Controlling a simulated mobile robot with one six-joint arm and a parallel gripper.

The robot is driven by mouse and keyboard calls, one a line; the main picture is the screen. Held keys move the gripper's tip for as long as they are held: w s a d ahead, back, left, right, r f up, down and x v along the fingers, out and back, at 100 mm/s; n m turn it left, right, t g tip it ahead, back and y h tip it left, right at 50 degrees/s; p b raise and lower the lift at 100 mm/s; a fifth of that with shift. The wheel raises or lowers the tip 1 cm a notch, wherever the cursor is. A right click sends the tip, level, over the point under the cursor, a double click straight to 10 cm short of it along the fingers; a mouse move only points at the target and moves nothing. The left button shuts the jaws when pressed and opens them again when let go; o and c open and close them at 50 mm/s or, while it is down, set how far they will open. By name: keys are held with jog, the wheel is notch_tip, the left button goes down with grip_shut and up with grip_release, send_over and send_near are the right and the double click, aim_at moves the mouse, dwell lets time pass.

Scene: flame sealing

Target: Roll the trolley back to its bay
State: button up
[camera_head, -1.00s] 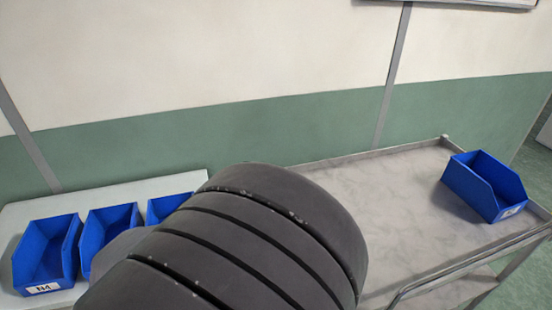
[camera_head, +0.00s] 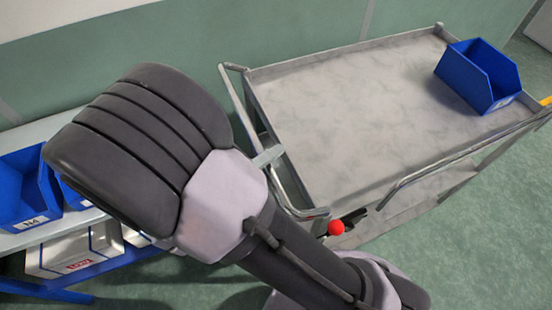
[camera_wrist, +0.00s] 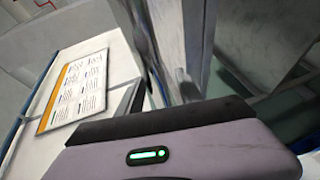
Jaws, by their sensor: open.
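The grey metal trolley (camera_head: 350,100) stands at the right in the head view, its marbled top inside a raised rim. A push handle (camera_head: 235,95) runs along its left end. A red ball knob (camera_head: 336,228) sits by its near left corner. A blue bin (camera_head: 478,78) stands at the far right of its top. My arm crosses in front of the trolley's left end. In the wrist view, my gripper (camera_wrist: 165,118) shows as a lilac housing with a dark front edge and a green light. It is open; its fingertips are not distinct. Nothing is seen held.
The green wall runs close behind the trolley. Green floor (camera_head: 490,200) is clear at the front right. A printed sheet (camera_wrist: 73,92) is on a white panel.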

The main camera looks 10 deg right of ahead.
jog(key=shift+x, duration=0.95)
grip_shut()
dwell(0.7)
